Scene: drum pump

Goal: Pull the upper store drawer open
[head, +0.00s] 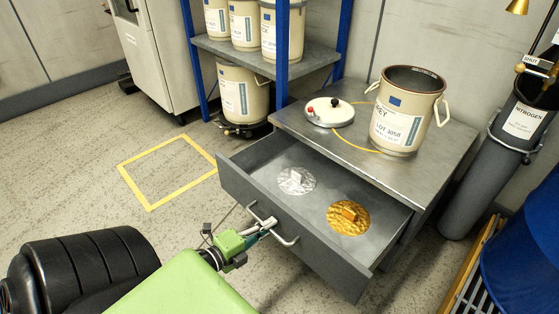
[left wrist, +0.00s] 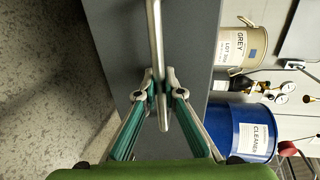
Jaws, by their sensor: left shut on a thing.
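The upper store drawer (head: 290,235) stands pulled well out of the steel cabinet (head: 440,180) in the head view. A silver disc (head: 297,180) and a gold disc (head: 348,217) lie inside it. Its bar handle (head: 285,238) is on the grey front, which also shows in the left wrist view (left wrist: 190,60). My left gripper (head: 268,226) is at the handle; in the left wrist view its fingertips (left wrist: 161,92) close on the handle bar (left wrist: 155,40) from both sides. My right gripper is not in view.
On the cabinet top stand an open cream drum (head: 408,115) and a white round lid (head: 329,112) with a yellow cord. A blue-framed shelf (head: 285,60) with drums is behind. A grey nitrogen cylinder (head: 490,165) and a blue drum (head: 525,250) stand right.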

